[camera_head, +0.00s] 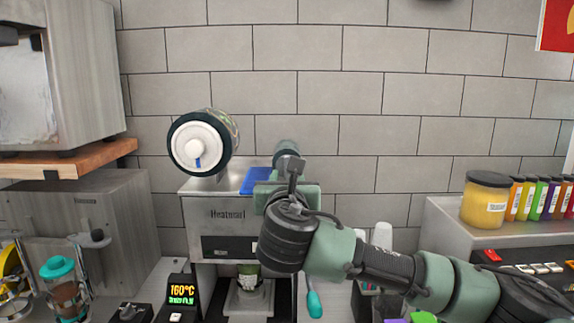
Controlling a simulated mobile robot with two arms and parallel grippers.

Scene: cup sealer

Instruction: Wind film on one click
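The cup sealer (222,215), a silver box marked "Heatseal", stands against the tiled wall. A film roll (222,128) with a white disc and blue mark on its near end is mounted at its top left. A blue panel (256,178) lies on its top. My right gripper (288,188) is at the machine's top right, beside the blue panel. My wrist hides its fingers and much of the machine's right side, so its grip cannot be told. My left gripper is not in view.
A display (181,294) reading 160°C stands at the front left. A teal-lidded blender cup (60,280) is further left, below a wooden shelf (70,158). An orange jar (486,200) and colourful bottles (530,198) stand on the right. A teal-tipped lever (314,303) hangs below my wrist.

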